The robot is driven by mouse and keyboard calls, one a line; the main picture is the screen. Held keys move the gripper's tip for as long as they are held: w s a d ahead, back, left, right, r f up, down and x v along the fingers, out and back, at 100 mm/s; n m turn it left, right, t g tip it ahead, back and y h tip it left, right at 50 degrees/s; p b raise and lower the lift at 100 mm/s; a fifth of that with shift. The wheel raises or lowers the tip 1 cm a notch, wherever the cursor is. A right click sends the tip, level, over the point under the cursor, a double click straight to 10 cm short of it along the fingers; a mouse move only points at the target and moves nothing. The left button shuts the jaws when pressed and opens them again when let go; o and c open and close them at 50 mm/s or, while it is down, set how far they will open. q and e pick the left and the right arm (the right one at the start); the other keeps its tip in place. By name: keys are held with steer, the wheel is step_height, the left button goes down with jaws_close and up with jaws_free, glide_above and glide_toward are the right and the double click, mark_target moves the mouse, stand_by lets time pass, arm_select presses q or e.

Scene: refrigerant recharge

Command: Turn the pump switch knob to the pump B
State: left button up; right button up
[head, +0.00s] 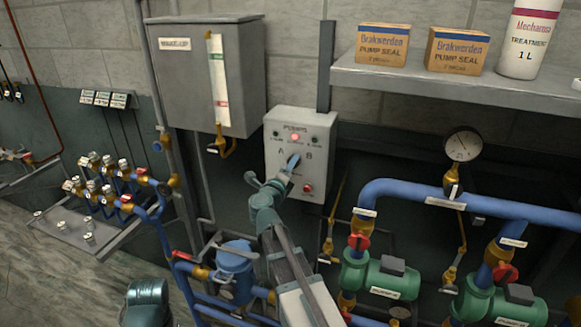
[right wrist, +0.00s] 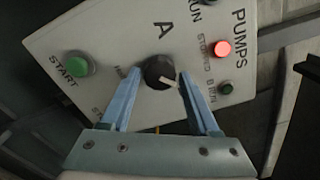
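The grey pump control box (head: 313,130) hangs on the wall in the head view, with letters A and B on its panel. The round black knob (right wrist: 157,70) has a white pointer mark directed to the lower right in the right wrist view, away from the letter A (right wrist: 162,31). My right gripper (head: 293,162) is at the panel. In the right wrist view its two blue fingers stand apart on either side of the knob. A narrow gap seems to show beside the knob, but contact is hard to judge. The letter B is hidden there. My left gripper is out of sight.
A red lamp (right wrist: 221,49) marked STOPPED is lit. A green START button (right wrist: 77,65) and a red button (head: 307,188) sit on the panel. A shelf (head: 440,83) with boxes is at right. Blue pipes (head: 470,206) and green pumps (head: 383,277) lie below.

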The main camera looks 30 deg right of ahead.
steer(key=shift+o, duration=0.7)
steer(key=shift+s+a, duration=0.1)
steer(key=v, duration=0.6)
steer(key=shift+s+a, duration=0.2)
steer(key=shift+a, duration=0.1)
